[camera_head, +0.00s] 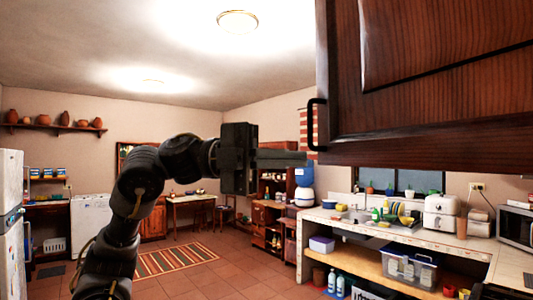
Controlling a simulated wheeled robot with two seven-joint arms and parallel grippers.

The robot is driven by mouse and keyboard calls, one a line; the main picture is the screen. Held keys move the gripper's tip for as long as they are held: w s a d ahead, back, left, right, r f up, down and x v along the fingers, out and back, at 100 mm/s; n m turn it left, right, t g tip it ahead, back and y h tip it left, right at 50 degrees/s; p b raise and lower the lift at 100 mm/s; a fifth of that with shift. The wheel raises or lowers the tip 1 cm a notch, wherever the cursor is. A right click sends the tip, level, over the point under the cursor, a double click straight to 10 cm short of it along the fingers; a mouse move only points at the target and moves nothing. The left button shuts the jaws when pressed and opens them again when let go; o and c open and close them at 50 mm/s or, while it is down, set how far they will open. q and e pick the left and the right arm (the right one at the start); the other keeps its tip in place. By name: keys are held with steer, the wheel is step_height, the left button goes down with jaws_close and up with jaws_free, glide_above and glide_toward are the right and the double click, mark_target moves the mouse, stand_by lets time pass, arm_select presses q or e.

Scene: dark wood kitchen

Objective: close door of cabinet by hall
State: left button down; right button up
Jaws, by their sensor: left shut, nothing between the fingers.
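A dark wood cabinet door (440,75) fills the upper right of the head view, close to me. It stands swung out into view, with a raised panel and a black handle (311,125) at its lower left edge. The cabinet body behind it is not visible. My left gripper (300,158) is shut and empty, with its fingers pointing right. The fingertips are just below the handle, near the door's lower left corner. I cannot tell whether they touch the door. My right gripper is not in view.
A tiled counter (345,232) with a sink, a white air fryer (440,215) and a microwave (517,228) runs below the door. A striped rug (175,260) lies on the open tiled floor. A white fridge (10,220) stands at the far left.

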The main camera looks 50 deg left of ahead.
mark_target(364, 159)
arm_select(q)
steer(key=w+d+p, duration=0.1)
steer(key=w+d, duration=0.1)
steer(key=w+d+p, duration=0.1)
steer(key=w+d, duration=0.1)
steer(key=w, duration=0.1)
steer(key=shift+w+r+p, duration=0.1)
steer(key=shift+w+p, duration=0.1)
steer(key=shift+p, duration=0.15)
steer(key=shift+w+d, duration=0.15)
steer(key=shift+w, duration=0.05)
